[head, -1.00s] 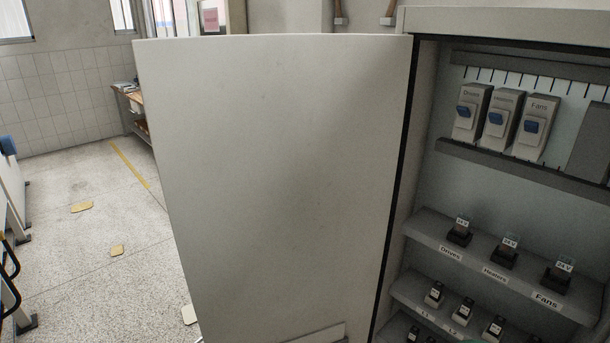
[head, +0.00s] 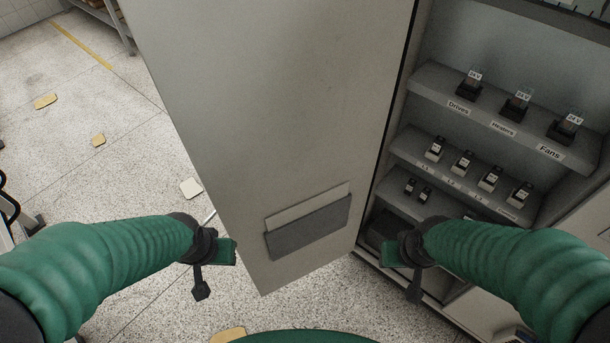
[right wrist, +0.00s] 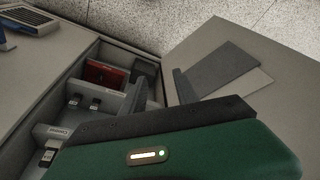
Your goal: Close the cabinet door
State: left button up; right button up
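The light grey cabinet door (head: 290,110) stands wide open, its hinge side along the cabinet's (head: 480,58) left edge. A grey pocket (head: 308,228) is fixed low on its inner face. My left gripper (head: 205,280) is beside the door's free lower edge, apparently in front of it; contact cannot be told, nor whether it is open. My right gripper (head: 408,280) is in front of the cabinet's lower opening, right of the door. In the right wrist view, its two dark fingers (right wrist: 160,92) stand apart with nothing between them; the door (right wrist: 280,48) and its pocket lie beyond.
The cabinet shelves (head: 430,85) hold several small labelled parts, such as the Fans block (head: 566,128). The speckled floor (head: 120,190) left of the door is mostly clear, with a few yellow patches (head: 98,140). A bench (head: 105,12) stands far left.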

aim_at(280, 109)
jog(key=i+j+z, duration=0.2)
jog(key=j+z, duration=0.15)
jog(key=i+j+z, duration=0.15)
jog(key=j+z, duration=0.2)
jog(key=j, duration=0.25)
jog(key=i+j+z, duration=0.1)
jog(key=j+z, duration=0.3)
jog(key=j, duration=0.15)
jog(key=j+z, duration=0.35)
jog(key=j, duration=0.2)
